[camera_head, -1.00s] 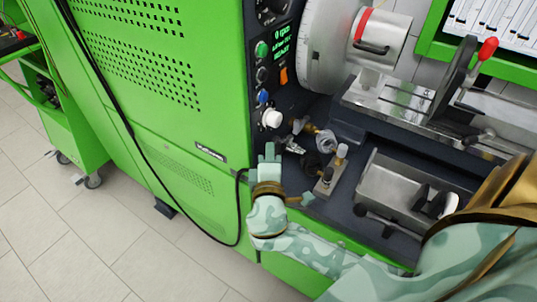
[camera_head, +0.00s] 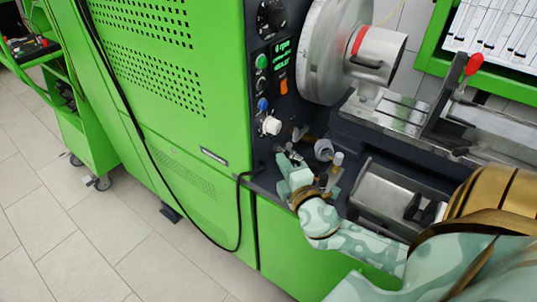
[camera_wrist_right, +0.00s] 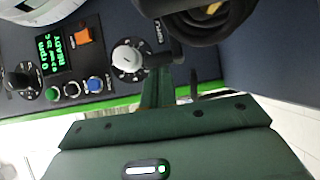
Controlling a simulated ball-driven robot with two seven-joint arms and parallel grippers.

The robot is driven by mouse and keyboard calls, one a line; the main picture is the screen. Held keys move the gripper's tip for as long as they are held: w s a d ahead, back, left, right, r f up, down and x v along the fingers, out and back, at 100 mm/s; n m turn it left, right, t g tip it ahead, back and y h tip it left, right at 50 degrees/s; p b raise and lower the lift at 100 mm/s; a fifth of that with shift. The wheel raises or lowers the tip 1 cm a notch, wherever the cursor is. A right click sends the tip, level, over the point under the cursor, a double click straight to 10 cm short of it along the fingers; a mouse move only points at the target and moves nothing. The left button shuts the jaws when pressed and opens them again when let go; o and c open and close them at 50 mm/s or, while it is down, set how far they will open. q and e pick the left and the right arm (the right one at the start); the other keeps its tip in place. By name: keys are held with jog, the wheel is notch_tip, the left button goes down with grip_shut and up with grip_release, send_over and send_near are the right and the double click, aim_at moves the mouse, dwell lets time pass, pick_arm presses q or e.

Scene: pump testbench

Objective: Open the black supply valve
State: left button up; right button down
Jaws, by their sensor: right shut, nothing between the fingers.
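My right gripper (camera_head: 286,168) is shut and empty, low at the front of the machine among the small pipe fittings. In the head view it hides part of these fittings, and I cannot make out the black supply valve clearly there. In the right wrist view a large round black part (camera_wrist_right: 208,22) with a yellow spot fills the top, close to the camera; it may be the valve's handle. The gripper's green finger (camera_wrist_right: 156,92) shows below and left of it. I cannot tell whether they touch. My left gripper is not in view.
The control panel has a white knob (camera_head: 271,126), which also shows in the right wrist view (camera_wrist_right: 127,58). A metal fitting (camera_head: 324,150) stands right of the gripper. A steel tray (camera_head: 390,198) lies further right. A black cable (camera_head: 240,205) hangs down the green cabinet (camera_head: 165,100).

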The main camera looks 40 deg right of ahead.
jog(key=shift+s+d+f+y, duration=0.15)
jog(key=shift+s+d+y, duration=0.15)
jog(key=shift+s+d, duration=0.25)
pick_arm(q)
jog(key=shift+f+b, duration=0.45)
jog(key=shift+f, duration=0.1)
pick_arm(e)
jog(key=shift+s+d, duration=0.7)
jog(key=shift+d, duration=0.4)
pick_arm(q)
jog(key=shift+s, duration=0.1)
pick_arm(e)
jog(key=shift+s, duration=0.1)
pick_arm(q)
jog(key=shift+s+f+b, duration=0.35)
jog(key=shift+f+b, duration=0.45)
jog(key=shift+b, duration=0.05)
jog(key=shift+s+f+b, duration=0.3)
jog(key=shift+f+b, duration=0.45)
jog(key=shift+b, duration=0.1)
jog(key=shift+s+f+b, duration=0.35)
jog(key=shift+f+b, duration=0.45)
jog(key=shift+b, duration=0.05)
pick_arm(e)
jog(key=v, duration=1.6)
jog(key=shift+f, duration=0.1)
